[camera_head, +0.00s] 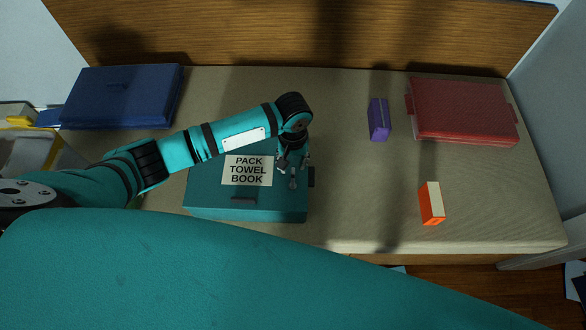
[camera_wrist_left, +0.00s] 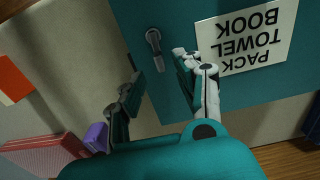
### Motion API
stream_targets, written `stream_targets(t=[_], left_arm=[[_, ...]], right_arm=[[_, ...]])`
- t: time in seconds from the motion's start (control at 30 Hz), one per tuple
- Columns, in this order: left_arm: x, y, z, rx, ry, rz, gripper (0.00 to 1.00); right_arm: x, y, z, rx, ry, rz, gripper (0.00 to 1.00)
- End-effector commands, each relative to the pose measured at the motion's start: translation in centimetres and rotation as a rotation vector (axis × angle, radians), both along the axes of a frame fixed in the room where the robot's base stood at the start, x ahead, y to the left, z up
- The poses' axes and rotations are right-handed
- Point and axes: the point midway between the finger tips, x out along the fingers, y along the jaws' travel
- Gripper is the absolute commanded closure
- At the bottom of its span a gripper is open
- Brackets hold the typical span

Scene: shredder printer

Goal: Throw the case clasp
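The teal case (camera_head: 215,205) lies closed on the bed, with a "PACK TOWEL BOOK" label (camera_head: 247,170) on its lid. It fills the upper right of the left wrist view. A small grey lever-like clasp (camera_wrist_left: 153,40) sits on the lid near the case's right edge; it also shows in the head view (camera_head: 292,183). My left gripper (camera_head: 293,167) is over the lid, right of the label. Its fingers (camera_wrist_left: 160,68) are apart with nothing between them, just short of the clasp. I cannot tell whether they touch the lid. My right gripper is not in view.
A dark handle (camera_head: 242,199) is near the case's front. A blue case (camera_head: 122,97) lies back left, a red case (camera_head: 463,110) back right. A purple box (camera_head: 378,119) and an orange-and-white box (camera_head: 431,203) stand on the bed (camera_head: 350,200), which is otherwise clear on the right.

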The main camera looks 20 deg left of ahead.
Motion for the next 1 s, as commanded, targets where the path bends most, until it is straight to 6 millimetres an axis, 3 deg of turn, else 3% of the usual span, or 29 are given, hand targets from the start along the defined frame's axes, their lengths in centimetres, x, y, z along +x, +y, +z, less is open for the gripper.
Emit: stream_targets(t=[0.1,0.3,0.5,0.67,0.9,1.0], left_arm=[[0.0,0.1,-2.2,0.002,0.002,0.001,0.65],[0.0,0.0,-4.3,0.000,0.000,-0.001,0.65],[0.0,0.0,-4.7,-0.001,-0.001,-0.001,0.65],[0.0,0.0,-4.7,-0.001,-0.001,-0.001,0.65],[0.0,0.0,-4.7,-0.001,-0.001,-0.001,0.97],[0.0,0.0,-4.7,-0.001,-0.001,0.000,1.00]], right_arm=[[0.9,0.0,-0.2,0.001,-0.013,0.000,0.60],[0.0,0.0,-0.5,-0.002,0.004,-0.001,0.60],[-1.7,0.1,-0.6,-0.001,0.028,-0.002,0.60],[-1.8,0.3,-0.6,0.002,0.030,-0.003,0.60],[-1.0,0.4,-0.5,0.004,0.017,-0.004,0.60],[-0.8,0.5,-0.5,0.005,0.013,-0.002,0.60]])
